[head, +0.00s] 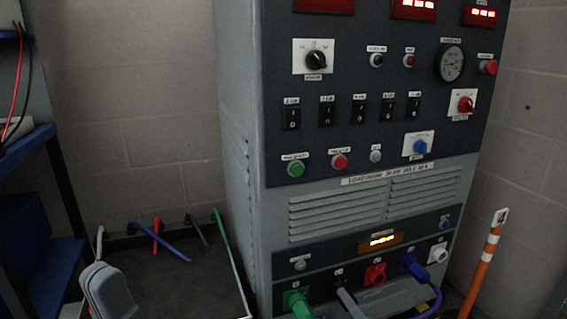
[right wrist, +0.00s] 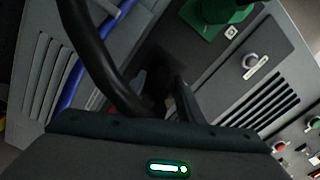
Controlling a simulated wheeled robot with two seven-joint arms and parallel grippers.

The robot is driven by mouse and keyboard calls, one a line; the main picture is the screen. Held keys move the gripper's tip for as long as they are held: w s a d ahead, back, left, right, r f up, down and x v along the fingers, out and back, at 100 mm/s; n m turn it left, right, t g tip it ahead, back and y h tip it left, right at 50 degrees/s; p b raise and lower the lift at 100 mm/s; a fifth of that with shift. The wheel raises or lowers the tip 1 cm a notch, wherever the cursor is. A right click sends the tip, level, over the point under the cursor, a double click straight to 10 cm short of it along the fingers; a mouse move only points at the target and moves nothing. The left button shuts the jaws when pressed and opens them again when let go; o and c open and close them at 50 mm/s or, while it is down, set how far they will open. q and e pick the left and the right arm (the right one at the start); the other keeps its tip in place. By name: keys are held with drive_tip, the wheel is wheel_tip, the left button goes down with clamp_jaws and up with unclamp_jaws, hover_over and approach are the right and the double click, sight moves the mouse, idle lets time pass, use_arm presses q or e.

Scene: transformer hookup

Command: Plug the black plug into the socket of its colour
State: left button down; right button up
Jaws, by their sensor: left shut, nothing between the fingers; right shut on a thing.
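My right gripper (right wrist: 162,100) is shut on the black plug (right wrist: 158,82), whose dark body shows between the fingertips in the right wrist view. Its black cable (right wrist: 92,48) curves up from the gripper. In the head view the black socket (head: 338,276) is in the bottom row of the cabinet, between the green socket (head: 293,296) and the red socket (head: 375,274). The plug's tip is hidden, so I cannot tell whether it is in the socket. My left gripper (head: 108,290) is shut and empty at the lower left.
A blue plug (head: 412,266) with a blue cable (head: 430,300) sits in the row, left of the white socket (head: 438,253). The grey cabinet (head: 238,150) fills the middle. A blue shelf (head: 55,262) stands left, an orange-and-white post (head: 485,260) right.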

drive_tip(key=shift+m, duration=0.4)
drive_tip(key=o, duration=1.3)
drive_tip(key=shift+s, duration=0.15)
drive_tip(key=shift+p+v, duration=0.95)
drive_tip(key=shift+v, duration=1.4)
